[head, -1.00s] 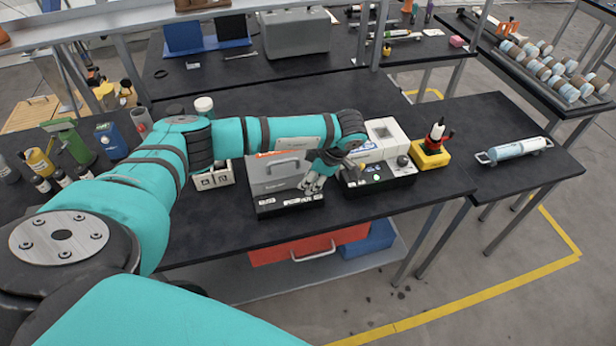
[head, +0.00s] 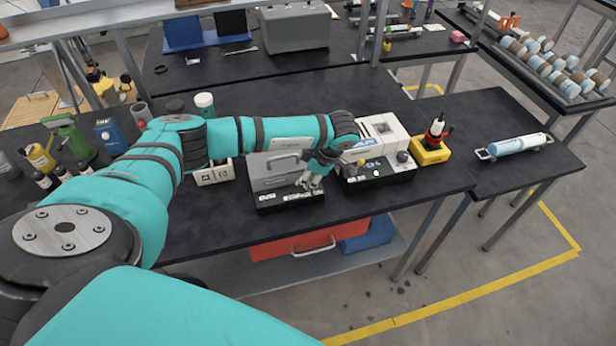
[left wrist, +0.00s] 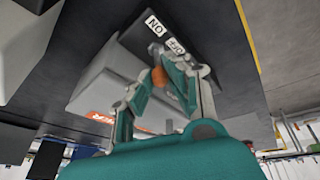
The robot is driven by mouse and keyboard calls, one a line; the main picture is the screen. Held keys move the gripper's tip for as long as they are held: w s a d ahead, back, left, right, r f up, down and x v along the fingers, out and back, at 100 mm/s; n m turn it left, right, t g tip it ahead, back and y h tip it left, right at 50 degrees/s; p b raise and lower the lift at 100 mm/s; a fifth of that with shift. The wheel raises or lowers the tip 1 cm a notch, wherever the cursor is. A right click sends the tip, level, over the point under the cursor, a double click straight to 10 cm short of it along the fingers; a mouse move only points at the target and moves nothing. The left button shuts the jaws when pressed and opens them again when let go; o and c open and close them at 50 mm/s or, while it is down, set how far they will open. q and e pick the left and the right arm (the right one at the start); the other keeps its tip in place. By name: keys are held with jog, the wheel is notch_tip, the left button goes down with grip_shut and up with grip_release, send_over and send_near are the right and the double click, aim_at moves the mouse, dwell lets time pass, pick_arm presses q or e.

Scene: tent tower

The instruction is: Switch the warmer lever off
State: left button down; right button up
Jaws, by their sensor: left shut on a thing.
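The warmer (head: 275,178) is a grey box with a handle on a black base, near the front edge of the bench in the head view. In the left wrist view its black front strip (left wrist: 190,62) carries ON and OFF labels. The lever's orange-brown knob (left wrist: 158,76) shows beside the OFF label. My left gripper (head: 312,181) is at the warmer's right front corner. In the left wrist view my left gripper (left wrist: 163,80) is shut on the lever, its fingers partly covering it. The lever's exact setting is hard to tell. My right gripper is not in view.
A white-topped device (head: 384,133) on a black base with a green light stands close on the right. Beyond it are a yellow stand (head: 430,152) and a handled roller (head: 515,146). A small white box (head: 213,174) stands left of the warmer.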

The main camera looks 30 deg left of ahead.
pick_arm(q)
jog(key=t+h+b, duration=0.1)
jog(key=s+a+f+t+h+b, duration=0.1)
jog(key=b, duration=0.1)
jog(key=shift+n, duration=0.3)
jog(key=shift+s+r+t+b, duration=0.1)
jog(key=shift+r+t+b, duration=0.2)
jog(key=shift+b, duration=0.15)
jog(key=c, duration=1.6)
grip_release()
jog(key=shift+o, duration=0.2)
jog(key=shift+r, duration=0.1)
jog(key=v, duration=1.2)
jog(key=shift+a, duration=0.25)
